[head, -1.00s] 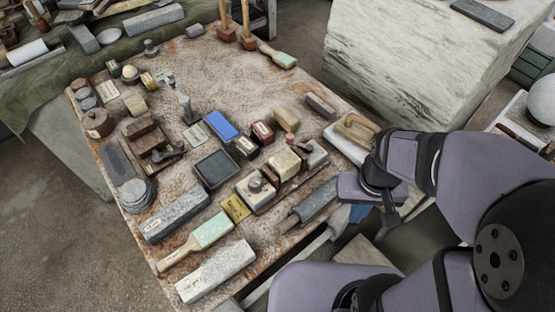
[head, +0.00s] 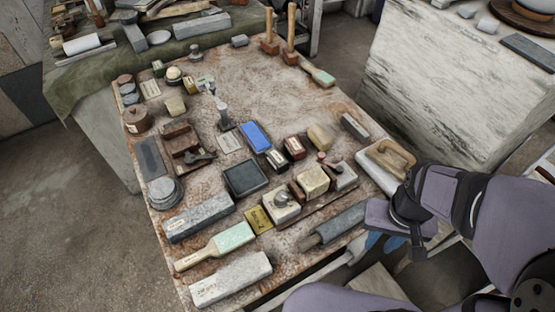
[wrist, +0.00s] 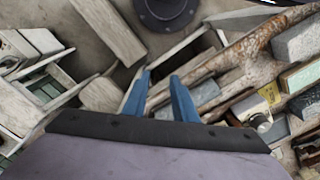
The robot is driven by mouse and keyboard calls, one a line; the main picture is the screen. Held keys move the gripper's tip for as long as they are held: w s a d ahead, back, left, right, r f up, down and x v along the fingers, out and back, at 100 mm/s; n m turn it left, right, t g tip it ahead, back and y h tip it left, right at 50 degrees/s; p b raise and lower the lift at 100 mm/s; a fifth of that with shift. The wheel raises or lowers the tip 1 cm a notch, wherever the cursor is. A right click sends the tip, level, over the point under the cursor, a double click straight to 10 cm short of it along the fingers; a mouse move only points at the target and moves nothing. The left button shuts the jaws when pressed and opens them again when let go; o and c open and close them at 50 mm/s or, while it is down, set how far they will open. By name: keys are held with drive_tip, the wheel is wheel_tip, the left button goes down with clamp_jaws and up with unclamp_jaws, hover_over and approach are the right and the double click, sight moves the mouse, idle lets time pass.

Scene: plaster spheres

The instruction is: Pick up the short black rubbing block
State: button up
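A small black block (head: 276,159) with a pale label on top lies on the worktable, between the blue block and a dark red block. It looks like the short black rubbing block; its label is too small to read. My gripper (head: 384,241) is beyond the table's right front edge, well apart from the block. In the wrist view, the two blue fingers of my gripper (wrist: 160,75) stand apart with nothing held between them. I cannot make out the black block in the wrist view.
Close by are the blue block (head: 255,136), the dark red block (head: 295,148), a yellowish block (head: 320,136) and a black square tray (head: 246,178). The table's back middle (head: 265,85) is clear.

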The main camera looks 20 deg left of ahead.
drive_tip(key=o, duration=0.8)
wheel_tip(320, 180, up, 10)
drive_tip(key=w+p, duration=0.1)
drive_tip(key=p, duration=0.9)
drive_tip(key=m+b, duration=0.8)
drive_tip(key=b, duration=0.2)
hover_over(277, 156)
drive_tip(key=f, duration=1)
drive_tip(key=shift+s+f, duration=0.15)
drive_tip(key=shift+s, duration=0.1)
drive_tip(key=shift+w+f+p, duration=0.2)
drive_tip(key=shift+f+p, duration=1.65)
drive_tip(key=shift+f, duration=1.8)
